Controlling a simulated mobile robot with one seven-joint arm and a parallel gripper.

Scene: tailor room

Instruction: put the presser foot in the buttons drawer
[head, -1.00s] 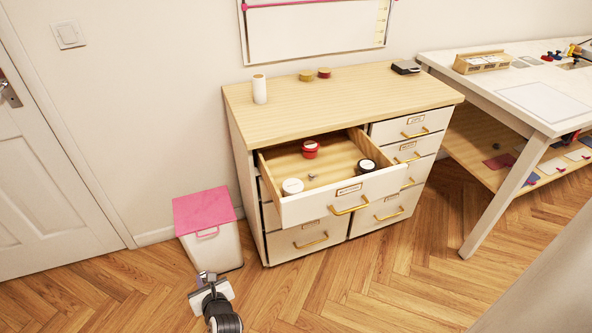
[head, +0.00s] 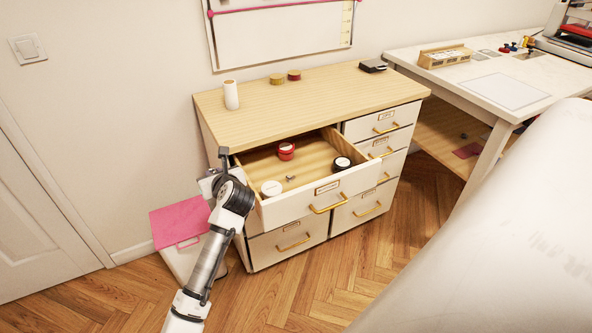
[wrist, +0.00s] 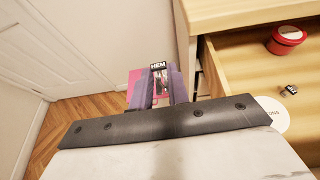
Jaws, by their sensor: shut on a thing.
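My gripper (wrist: 160,88) is shut on the presser foot (wrist: 158,66), a small piece with a dark tag reading "HEM"; the fingers cover part of it. In the head view my gripper (head: 212,178) is at the left side of the open drawer, outside its left wall and above the bin; the held piece is hard to make out there. The open drawer (head: 318,190) is the top left one of the cabinet. Its front label is too small to read. A white-lidded tub inside shows "ONS" in the wrist view (wrist: 272,115).
The drawer also holds a red tin (head: 286,151), a black tin (head: 342,163) and a small metal piece (head: 291,178), with bare floor between them. A pink-lidded bin (head: 178,222) stands left of the cabinet. The cabinet top (head: 320,95) is mostly clear.

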